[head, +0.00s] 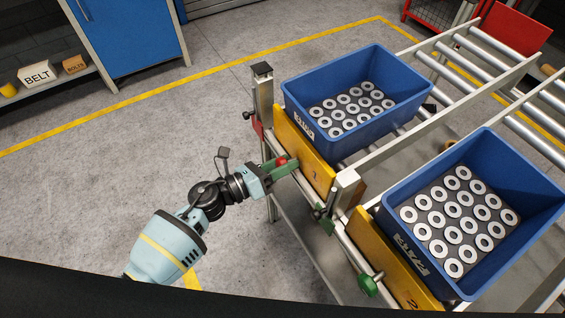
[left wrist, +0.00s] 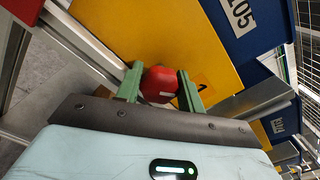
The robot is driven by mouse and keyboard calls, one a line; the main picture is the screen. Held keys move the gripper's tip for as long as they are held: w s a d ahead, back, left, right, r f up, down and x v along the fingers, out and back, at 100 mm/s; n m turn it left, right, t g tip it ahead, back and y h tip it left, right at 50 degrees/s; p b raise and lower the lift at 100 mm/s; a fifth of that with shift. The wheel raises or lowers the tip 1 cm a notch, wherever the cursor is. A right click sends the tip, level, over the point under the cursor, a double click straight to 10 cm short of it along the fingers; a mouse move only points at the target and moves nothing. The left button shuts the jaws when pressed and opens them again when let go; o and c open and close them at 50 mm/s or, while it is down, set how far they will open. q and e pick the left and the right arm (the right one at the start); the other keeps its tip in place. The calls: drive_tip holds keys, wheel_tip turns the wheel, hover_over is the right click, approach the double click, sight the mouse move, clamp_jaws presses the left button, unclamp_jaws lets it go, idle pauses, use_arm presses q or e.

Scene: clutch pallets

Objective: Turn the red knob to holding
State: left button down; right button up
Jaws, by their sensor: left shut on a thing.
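The red knob (head: 281,161) sits at the front of the yellow stop plate marked 1 (head: 306,150). My left gripper (head: 284,167) reaches it from the left and is shut on it. In the left wrist view the red knob (left wrist: 160,84) lies between the two green fingers (left wrist: 161,88), with a short pale mark on its lower face. The knob's shaft is hidden behind it. My right gripper is in neither view.
A blue crate of ring-shaped parts (head: 396,78) stands behind plate 1. A second such crate (head: 540,165) stands behind yellow plate 2 (head: 385,262). A green knob (head: 369,286) sits by plate 2. Rollers (head: 490,45) run behind. The floor at left is free.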

use_arm(q)
drive_tip(key=c, duration=0.9)
unclamp_jaws()
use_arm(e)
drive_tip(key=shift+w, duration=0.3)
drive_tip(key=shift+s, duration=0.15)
